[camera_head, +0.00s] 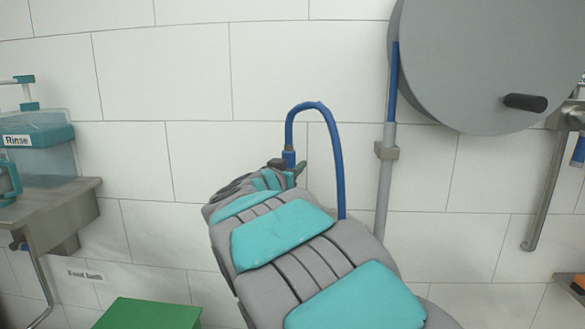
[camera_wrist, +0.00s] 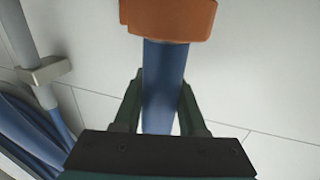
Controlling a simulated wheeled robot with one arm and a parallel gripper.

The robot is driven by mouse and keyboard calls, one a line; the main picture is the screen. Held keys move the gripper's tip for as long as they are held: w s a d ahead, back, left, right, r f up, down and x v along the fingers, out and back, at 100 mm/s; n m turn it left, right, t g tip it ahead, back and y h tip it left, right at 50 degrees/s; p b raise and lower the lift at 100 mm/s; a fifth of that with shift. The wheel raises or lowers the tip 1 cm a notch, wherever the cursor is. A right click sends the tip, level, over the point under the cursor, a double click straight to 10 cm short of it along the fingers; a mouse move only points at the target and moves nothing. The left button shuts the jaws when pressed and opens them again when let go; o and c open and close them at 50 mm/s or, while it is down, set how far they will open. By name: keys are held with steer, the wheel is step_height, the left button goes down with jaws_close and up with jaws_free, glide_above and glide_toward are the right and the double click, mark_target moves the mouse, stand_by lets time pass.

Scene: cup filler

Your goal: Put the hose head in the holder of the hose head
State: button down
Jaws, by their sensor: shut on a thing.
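My gripper (camera_wrist: 160,95) is shut on the blue shaft of the hose head (camera_wrist: 164,70), with one dark green finger on each side. An orange collar (camera_wrist: 170,18) sits on the shaft beyond the fingertips. In the head view the blue hose (camera_head: 338,160) arches up from beside my gripper (camera_head: 290,166) and drops behind my arm, which hides most of the gripper and hose head. A grey block (camera_head: 386,150) is on the upright pipe; it also shows in the wrist view (camera_wrist: 44,71). I cannot tell whether it is the holder.
A grey hose reel (camera_head: 480,60) with a black handle is on the tiled wall, upper right. A sink shelf (camera_head: 50,205) with a Rinse container (camera_head: 45,150) is at the left. A green box (camera_head: 150,314) stands below.

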steer(key=shift+r, duration=0.1)
steer(key=shift+c, duration=2.3)
jaws_free()
steer(key=v, duration=1.2)
